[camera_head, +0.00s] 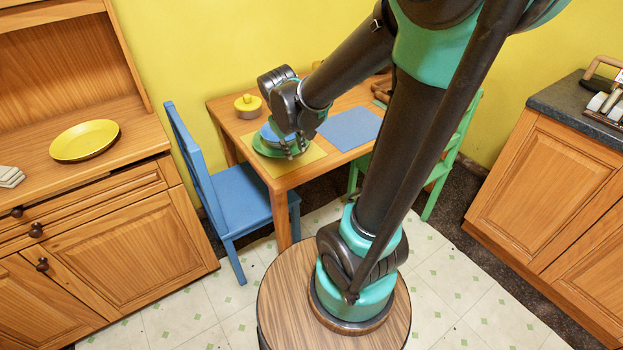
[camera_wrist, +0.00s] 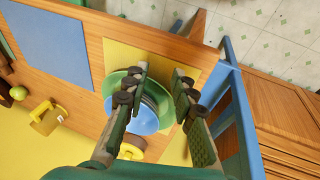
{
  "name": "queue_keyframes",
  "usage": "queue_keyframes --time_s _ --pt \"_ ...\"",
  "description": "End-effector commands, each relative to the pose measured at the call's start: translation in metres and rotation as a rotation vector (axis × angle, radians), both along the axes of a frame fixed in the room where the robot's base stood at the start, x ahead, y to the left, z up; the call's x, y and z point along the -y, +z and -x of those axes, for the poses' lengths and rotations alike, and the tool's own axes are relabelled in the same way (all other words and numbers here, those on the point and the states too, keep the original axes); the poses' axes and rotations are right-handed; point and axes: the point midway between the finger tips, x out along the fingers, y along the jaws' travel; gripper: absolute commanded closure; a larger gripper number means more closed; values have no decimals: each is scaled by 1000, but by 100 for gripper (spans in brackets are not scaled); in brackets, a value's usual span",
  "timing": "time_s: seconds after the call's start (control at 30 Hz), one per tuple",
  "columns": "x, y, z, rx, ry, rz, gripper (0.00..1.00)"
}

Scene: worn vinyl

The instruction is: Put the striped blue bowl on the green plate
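The striped blue bowl (camera_head: 267,134) appears to rest on the green plate (camera_head: 262,150), partly hidden by my gripper. In the wrist view the bowl (camera_wrist: 145,121) shows its blue inside and pale bands near the rim, with the plate (camera_wrist: 113,84) showing around it. My gripper (camera_head: 293,152) is low at the bowl's right side. In the wrist view my gripper (camera_wrist: 162,70) has its fingers spread apart, one over the bowl and plate, the other beyond the plate's edge. I see nothing clamped between them; whether a finger touches the bowl I cannot tell.
The plate lies on a yellow placemat (camera_head: 310,157) on the wooden table (camera_head: 294,181). A yellow lidded pot (camera_head: 248,103) stands behind, and a blue placemat (camera_head: 350,128) lies to the right. A blue chair (camera_head: 243,203) stands at the left. A yellow plate (camera_head: 85,140) is on the sideboard.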

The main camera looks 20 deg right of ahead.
Motion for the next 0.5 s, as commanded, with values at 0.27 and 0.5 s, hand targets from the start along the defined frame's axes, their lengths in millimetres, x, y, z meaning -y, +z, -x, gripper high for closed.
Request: queue_keyframes --time_s 0.27,0.5 --pt "33 -43 92 86 -229 -221 74" --pt "35 -54 113 115 -289 -279 74"
